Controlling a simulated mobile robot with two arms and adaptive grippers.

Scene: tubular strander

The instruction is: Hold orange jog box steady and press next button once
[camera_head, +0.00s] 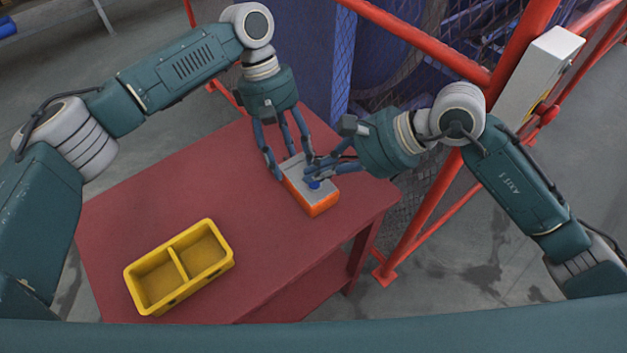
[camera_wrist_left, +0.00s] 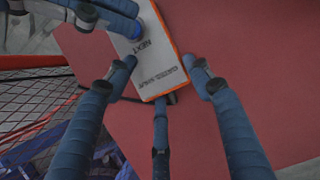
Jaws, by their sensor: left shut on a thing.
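The orange jog box (camera_head: 318,207) has a grey top and sits near the right end of the red table (camera_head: 240,180). My left gripper (camera_head: 287,163) comes from above and is shut on the box at its far end. In the left wrist view its fingers (camera_wrist_left: 160,75) straddle the box (camera_wrist_left: 155,60), and the word NEXT shows on top. My right gripper (camera_head: 311,174) reaches in from the right with its fingers together. Its tips are at the blue button (camera_head: 314,184), partly hiding it. I cannot tell whether they touch it or whether it is pressed.
A yellow two-compartment bin (camera_head: 180,266) stands empty at the table's front left. Red railings (camera_head: 432,205) and mesh stand beyond the right edge. A grey control box (camera_head: 540,75) is on the railing. The middle of the table is clear.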

